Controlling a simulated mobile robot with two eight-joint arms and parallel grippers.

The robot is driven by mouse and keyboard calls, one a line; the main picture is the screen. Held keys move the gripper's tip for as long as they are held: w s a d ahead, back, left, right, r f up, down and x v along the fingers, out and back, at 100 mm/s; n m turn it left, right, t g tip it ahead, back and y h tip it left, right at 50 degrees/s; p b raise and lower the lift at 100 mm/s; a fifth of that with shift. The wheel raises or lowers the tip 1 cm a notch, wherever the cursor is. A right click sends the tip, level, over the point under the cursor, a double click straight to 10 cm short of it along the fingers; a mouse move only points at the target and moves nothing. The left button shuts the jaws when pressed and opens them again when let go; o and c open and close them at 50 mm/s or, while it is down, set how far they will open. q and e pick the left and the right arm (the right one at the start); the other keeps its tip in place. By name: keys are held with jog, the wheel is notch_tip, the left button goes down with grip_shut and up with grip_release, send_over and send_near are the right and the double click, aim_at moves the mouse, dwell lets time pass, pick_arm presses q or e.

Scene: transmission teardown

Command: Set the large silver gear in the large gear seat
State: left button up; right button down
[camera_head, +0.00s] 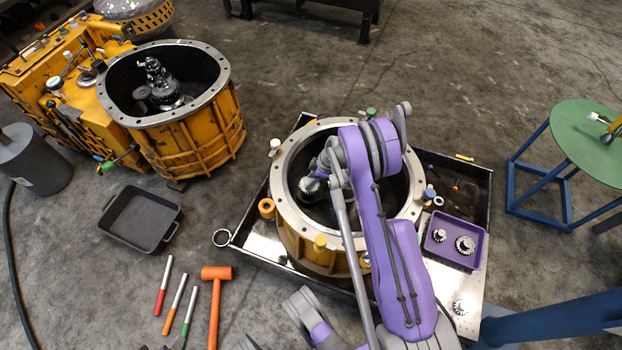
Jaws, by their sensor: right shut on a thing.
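A round yellow housing (281,231) with a silver flanged rim and a dark interior stands on a metal tray. My right arm reaches over it from the bottom. My right gripper (315,183) is inside the opening at the left, shut on a silver toothed gear (309,186). The fingers and part of the gear are hard to see. The arm covers much of the interior, and I cannot make out the large gear seat or whether the gear touches anything. My left gripper is not in view; purple and grey links of mine show at the bottom.
A purple bin (451,261) with silver gears sits on the metal tray (268,247), right of the housing. Another yellow housing (207,137), a black pan (118,221), an orange mallet (216,274) and a green-topped stool (577,122) stand around.

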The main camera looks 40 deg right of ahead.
jog(key=shift+f, duration=0.1)
dwell(0.5)
jog(key=shift+f+b, duration=0.75)
jog(key=shift+f, duration=0.75)
jog(key=shift+f, duration=0.6)
jog(key=shift+c, duration=1.7)
grip_release()
jog(key=p+v, duration=0.2)
jog(key=v, duration=0.9)
jog(key=shift+p, duration=0.3)
